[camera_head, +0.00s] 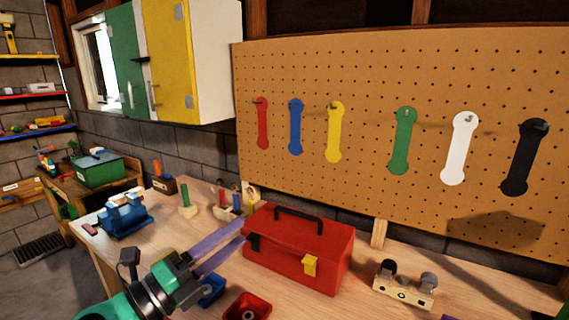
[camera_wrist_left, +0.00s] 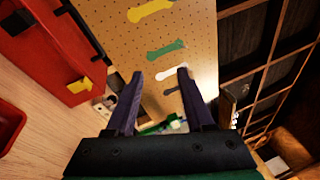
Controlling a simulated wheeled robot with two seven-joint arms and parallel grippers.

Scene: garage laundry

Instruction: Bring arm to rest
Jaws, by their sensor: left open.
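My left gripper (camera_head: 240,232) comes in from the lower left, its two purple fingers reaching up to the left end of the red toolbox (camera_head: 300,262). In the head view the fingers overlap the toolbox's left edge; I cannot tell whether they touch it. In the left wrist view my left gripper (camera_wrist_left: 160,75) shows its fingers spread apart with nothing between them. The red toolbox (camera_wrist_left: 50,50) is at the upper left there, to the left of the fingers. My right gripper does not show clearly in either view.
The workbench (camera_head: 490,290) holds a blue vise (camera_head: 125,218), a red bin (camera_head: 247,306), a blue bin (camera_head: 212,290) and a wooden block with round pieces (camera_head: 404,288). A pegboard (camera_head: 375,70) with several coloured wrench-shaped pieces stands behind. Bare benchtop shows at the right.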

